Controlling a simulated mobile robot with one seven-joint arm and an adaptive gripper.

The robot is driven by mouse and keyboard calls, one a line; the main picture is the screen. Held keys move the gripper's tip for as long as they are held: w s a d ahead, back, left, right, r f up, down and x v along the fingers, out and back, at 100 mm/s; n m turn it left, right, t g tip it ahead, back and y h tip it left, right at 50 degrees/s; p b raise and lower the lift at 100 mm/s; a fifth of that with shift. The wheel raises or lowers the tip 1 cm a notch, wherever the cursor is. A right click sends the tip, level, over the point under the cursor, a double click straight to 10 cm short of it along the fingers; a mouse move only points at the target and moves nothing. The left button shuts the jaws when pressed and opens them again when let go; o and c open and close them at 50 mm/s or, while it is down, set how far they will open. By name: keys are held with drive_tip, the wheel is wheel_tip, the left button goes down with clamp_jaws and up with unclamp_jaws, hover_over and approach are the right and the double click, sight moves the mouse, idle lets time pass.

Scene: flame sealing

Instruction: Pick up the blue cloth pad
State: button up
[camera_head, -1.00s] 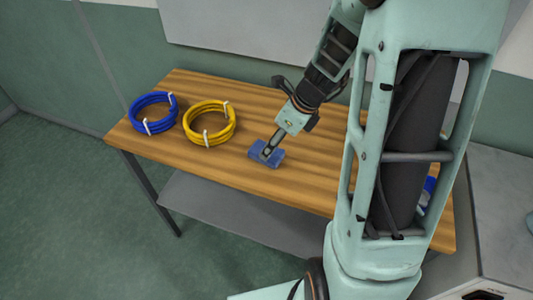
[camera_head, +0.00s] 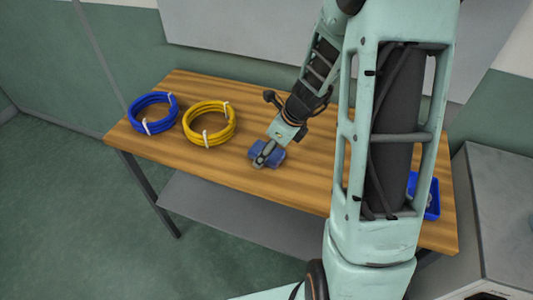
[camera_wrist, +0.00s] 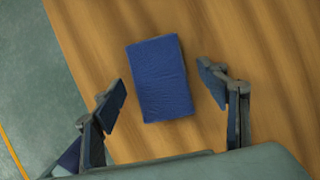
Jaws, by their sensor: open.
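The blue cloth pad (camera_head: 276,151) lies flat on the wooden table (camera_head: 200,165), near its front edge. In the wrist view the pad (camera_wrist: 160,78) is a dark blue rectangle, seen whole, lying between and slightly beyond the two fingertips. My gripper (camera_head: 264,160) is over the pad in the head view and hides part of it. In the wrist view my gripper (camera_wrist: 163,90) is open and empty, with one finger on each side of the pad and a gap to each. I cannot tell the exact height of the fingertips above the table.
A blue coiled hose (camera_head: 153,113) and a yellow coiled hose (camera_head: 209,123) lie to the left on the table. A blue bin (camera_head: 433,198) stands at the right end, partly hidden by my arm. A grey cabinet (camera_head: 495,200) stands at the right.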

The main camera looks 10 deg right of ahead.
drive_tip(key=shift+f, duration=0.25)
idle(0.3)
drive_tip(key=c, duration=1.2)
